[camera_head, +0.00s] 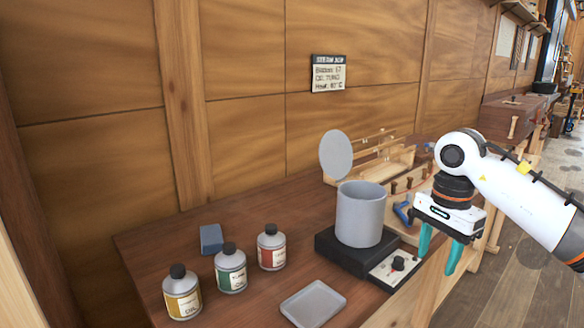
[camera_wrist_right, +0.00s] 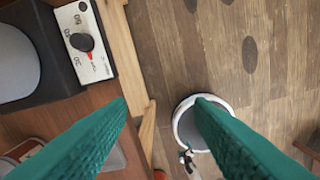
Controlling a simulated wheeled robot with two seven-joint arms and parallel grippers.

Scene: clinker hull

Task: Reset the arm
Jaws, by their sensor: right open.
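My right arm (camera_head: 515,195) comes in from the right edge in the head view. Its gripper (camera_head: 438,262) has teal fingers pointing down, just right of the bench edge. In the right wrist view the gripper (camera_wrist_right: 160,108) has its two fingers spread apart with nothing between them. Below it are the bench edge and the wooden floor (camera_wrist_right: 200,50). My left gripper does not show in either view.
A grey pot (camera_head: 360,215) stands on a dark heater with a control panel (camera_head: 397,268), close left of the gripper. Several bottles (camera_head: 231,270), a blue block (camera_head: 211,239) and a grey tray (camera_head: 313,303) are on the bench. Floor right of the bench is open.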

